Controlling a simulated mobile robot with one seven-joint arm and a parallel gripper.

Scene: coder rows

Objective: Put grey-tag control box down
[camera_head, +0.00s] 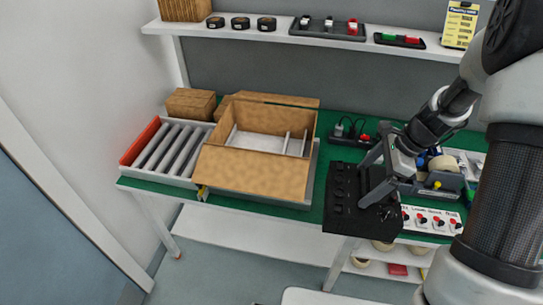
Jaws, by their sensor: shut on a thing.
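My gripper (374,178) is at the right of the bench in the head view. It is shut on a black control box (345,207) with several knobs or buttons along its face. The box is at the front edge of the green bench top (317,192) and hangs partly past that edge in the picture. I cannot tell whether it touches the bench. No grey tag can be made out on it. My gripper hides part of its right side.
An open cardboard box (250,172) stands left of the control box, beside a red-ended tray of grey rollers (167,150). A tape dispenser (440,178) and a white panel with red knobs (432,220) are close on the right. A power strip (350,134) lies behind.

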